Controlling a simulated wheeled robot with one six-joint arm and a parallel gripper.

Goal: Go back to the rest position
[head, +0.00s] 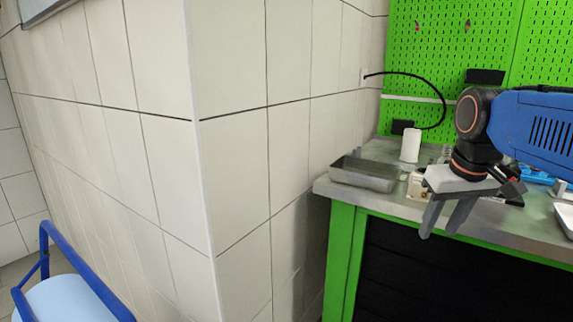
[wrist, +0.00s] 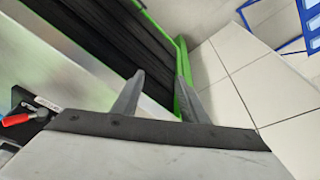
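My gripper (head: 445,218) hangs at the end of my blue arm on the right of the head view, in front of the workbench's front edge. Its two grey fingers point down and stand apart with nothing between them. In the wrist view my gripper (wrist: 157,95) also shows its fingers spread and empty, with the dark drawer front and green frame of the bench behind them.
The workbench (head: 335,187) has a green frame and grey top. A metal tray (head: 365,175) and a white cylinder (head: 410,146) stand on it. A tiled wall corner (head: 205,150) juts out in the middle. A blue-framed cart (head: 75,270) stands lower left.

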